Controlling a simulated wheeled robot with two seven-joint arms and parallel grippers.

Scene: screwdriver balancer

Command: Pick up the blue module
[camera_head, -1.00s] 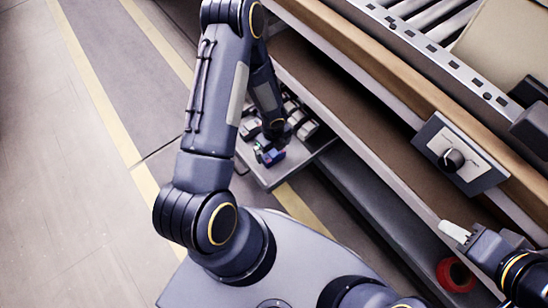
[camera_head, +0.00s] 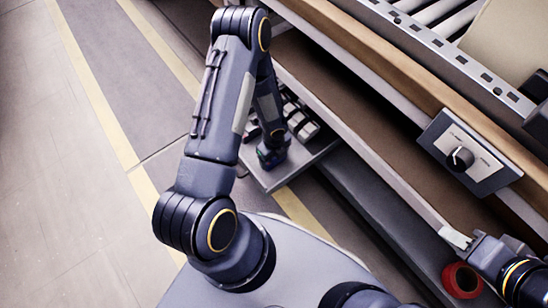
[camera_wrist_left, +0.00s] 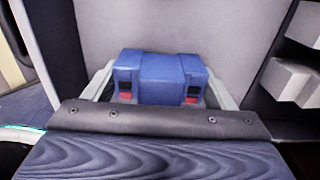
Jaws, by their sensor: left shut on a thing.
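The blue module (camera_wrist_left: 160,78) shows in the left wrist view, with a small red and black patch near each end. The light fingers of my left gripper (camera_wrist_left: 162,90) stand on either side of it and are shut on it. In the head view the left gripper (camera_head: 272,156) is low at the grey tray, and the module there is a small dark blue shape mostly hidden by the gripper. My right gripper (camera_head: 455,238) is at the lower right by the bench edge; its fingers look close together, but their state is unclear.
The grey tray (camera_head: 268,181) holds several grey and white parts (camera_head: 300,122) beside the left gripper. A workbench with a wooden edge and a control box with a black knob (camera_head: 460,158) runs along the right. A red ring (camera_head: 462,281) lies below the right gripper.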

